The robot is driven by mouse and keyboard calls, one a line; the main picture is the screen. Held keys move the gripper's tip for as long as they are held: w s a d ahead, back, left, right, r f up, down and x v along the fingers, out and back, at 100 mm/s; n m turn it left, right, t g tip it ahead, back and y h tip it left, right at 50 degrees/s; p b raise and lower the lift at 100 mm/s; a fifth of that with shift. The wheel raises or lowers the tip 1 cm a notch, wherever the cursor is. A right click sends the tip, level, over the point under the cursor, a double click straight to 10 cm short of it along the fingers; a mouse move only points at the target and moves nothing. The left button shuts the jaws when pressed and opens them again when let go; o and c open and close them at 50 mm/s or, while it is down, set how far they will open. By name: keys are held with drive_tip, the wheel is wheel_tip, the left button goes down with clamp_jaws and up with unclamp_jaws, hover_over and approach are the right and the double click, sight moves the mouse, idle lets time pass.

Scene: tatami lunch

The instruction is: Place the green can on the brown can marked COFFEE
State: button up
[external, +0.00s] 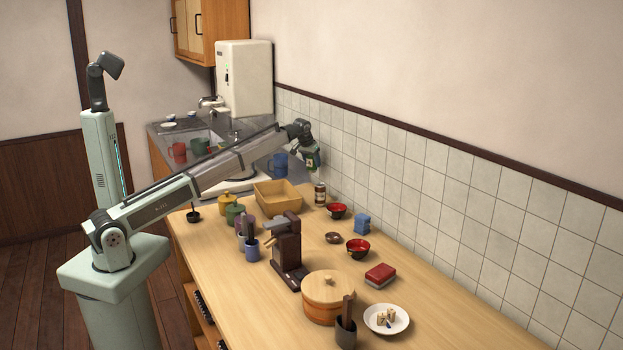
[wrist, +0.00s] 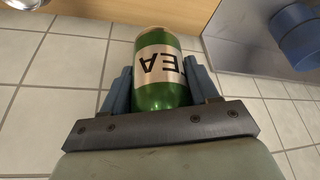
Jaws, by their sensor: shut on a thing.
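My gripper (external: 309,150) is shut on the green can (wrist: 163,97), whose pale label shows the upside-down letters EA in the wrist view. Both blue-grey fingers sit on either side of it. In the external view, the green can (external: 312,161) is small and partly covered by the gripper, held in the air near the tiled wall. A brown can with a pale label (external: 320,193) stands on the wooden table below it, apart from the held can. Its label is too small to read.
A wooden tray (external: 281,196) stands left of the brown can, and a red bowl (external: 337,211) is close on its right. A blue pot or mug (external: 279,164) sits on the counter behind. The tiled wall (external: 410,165) is close behind the gripper.

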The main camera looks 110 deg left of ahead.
drive_tip(key=w+d+r+m, duration=0.1)
drive_tip(key=w+d+r, duration=0.6)
drive_tip(key=w+d, duration=0.15)
drive_tip(key=n, duration=0.2)
hover_over(321, 184)
drive_tip(key=shift+d+f, duration=0.2)
drive_tip(key=shift+f, duration=3.55)
drive_tip(key=shift+f, duration=0.15)
drive_tip(key=o, duration=1)
drive_tip(key=shift+o, duration=0.2)
drive_tip(key=v, duration=1.2)
drive_tip(key=shift+d, duration=0.1)
